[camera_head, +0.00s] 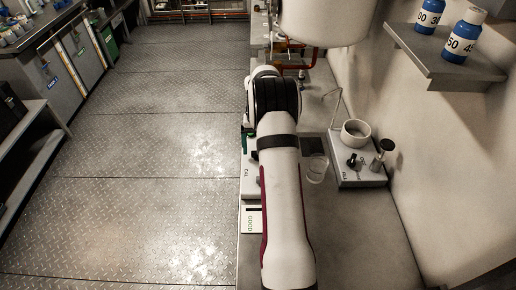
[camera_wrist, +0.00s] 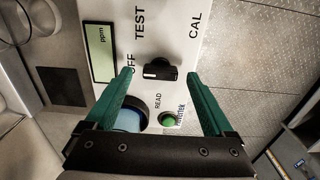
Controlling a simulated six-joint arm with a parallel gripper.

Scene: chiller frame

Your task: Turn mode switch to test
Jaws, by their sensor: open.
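The mode switch (camera_wrist: 160,70) is a black knob on a white meter panel (camera_wrist: 176,40) marked OFF, TEST and CAL. Its white mark is at its left end, on the side of the OFF label. My gripper (camera_wrist: 159,76) is open, with one green finger on each side of the knob and a gap at both sides. In the head view the meter (camera_head: 250,180) is partly hidden by my arm, and only a bit of green of my gripper shows.
The panel also has a ppm display (camera_wrist: 100,52), a green READ button (camera_wrist: 168,119) and a dark round socket with blue inside (camera_wrist: 131,116). A clear beaker (camera_head: 316,170) and a white stirrer unit (camera_head: 358,174) with a bowl (camera_head: 355,132) stand right of my arm.

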